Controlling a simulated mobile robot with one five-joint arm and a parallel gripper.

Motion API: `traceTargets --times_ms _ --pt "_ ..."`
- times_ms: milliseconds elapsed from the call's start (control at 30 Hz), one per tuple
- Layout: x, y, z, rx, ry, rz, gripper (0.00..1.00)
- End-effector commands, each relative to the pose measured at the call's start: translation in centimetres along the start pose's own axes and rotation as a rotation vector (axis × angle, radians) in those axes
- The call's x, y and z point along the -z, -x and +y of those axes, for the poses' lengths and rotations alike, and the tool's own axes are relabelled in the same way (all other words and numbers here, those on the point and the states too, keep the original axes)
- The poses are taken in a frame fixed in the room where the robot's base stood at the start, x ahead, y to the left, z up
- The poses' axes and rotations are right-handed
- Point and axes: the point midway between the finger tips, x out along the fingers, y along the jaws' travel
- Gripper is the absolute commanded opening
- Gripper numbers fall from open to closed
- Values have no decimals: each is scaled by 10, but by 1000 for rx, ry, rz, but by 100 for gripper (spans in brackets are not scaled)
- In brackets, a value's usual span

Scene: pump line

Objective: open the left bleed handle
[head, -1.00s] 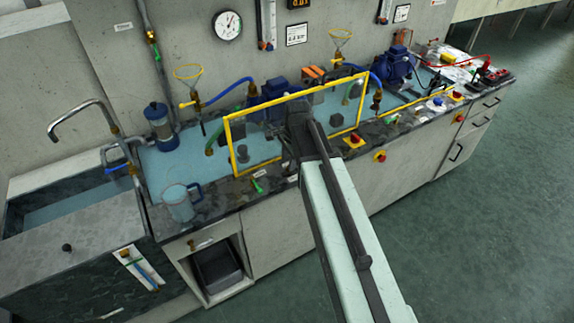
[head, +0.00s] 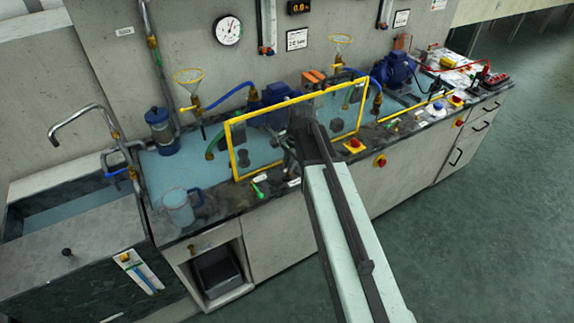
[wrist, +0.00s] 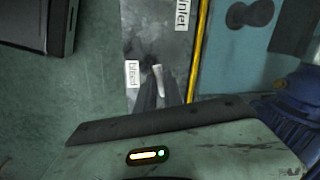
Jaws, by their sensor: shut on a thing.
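The left bleed handle (wrist: 160,79) is a small pale metal lever in the wrist view, beside the white "bleed" label (wrist: 132,73). My gripper (wrist: 162,90) is shut on it, with one dark finger on each side. The lever's base is hidden between the fingers. In the head view my wrist is at the front of the left pump's yellow frame (head: 232,150), and it hides most of the handle.
A green handle (head: 258,190) lies left of my gripper on the counter's front edge. The yellow frame also runs close beside my gripper in the wrist view (wrist: 200,45). A clear jug (head: 179,208) stands farther left. A red-and-yellow switch (head: 355,146) is to the right.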

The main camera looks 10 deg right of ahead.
Motion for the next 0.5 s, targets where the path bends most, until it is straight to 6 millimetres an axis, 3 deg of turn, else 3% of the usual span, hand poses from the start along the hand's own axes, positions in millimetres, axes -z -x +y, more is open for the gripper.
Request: traceTargets --times_ms 500 --pt "8 0 1 -4 476 -87 0"
